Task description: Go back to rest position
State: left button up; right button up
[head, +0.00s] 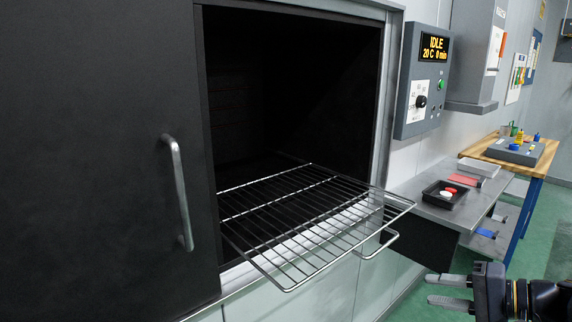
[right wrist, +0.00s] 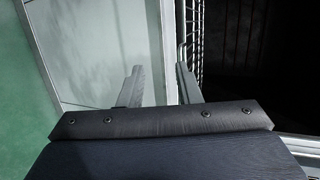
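My right gripper (head: 449,291) is at the lower right of the head view. Its two fingers are apart, with nothing between them. It is to the right of the wire rack and apart from it. In the right wrist view the same gripper (right wrist: 157,84) shows two separate fingers with an empty gap, in front of a pale panel. The wire rack (head: 312,222) sticks out of the dark oven opening and holds nothing. It shows in part in the right wrist view (right wrist: 191,35). My left gripper is not in view.
The black oven door (head: 100,150) with a metal handle (head: 178,190) fills the left. A control box (head: 424,85) reads IDLE, 20 C, 0 min. At right are a grey shelf (head: 432,207) with a black tray (head: 445,202) and a wooden-topped table (head: 541,160). Green floor lies below.

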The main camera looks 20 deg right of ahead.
jog(key=s+a+f+n+g+h+p, duration=0.1)
jog(key=s+a+n+g+h+p, duration=0.1)
jog(key=a, duration=0.8)
jog(key=s+a+n+g+h+p, duration=0.2)
jog(key=s+a+n+g+p, duration=0.2)
jog(key=s+a+n, duration=0.3)
jog(key=a+n+p, duration=0.1)
jog(key=a, duration=0.3)
jog(key=shift+a+f+p, duration=0.3)
jog(key=shift+f+p, duration=0.05)
jog(key=shift+f, duration=0.05)
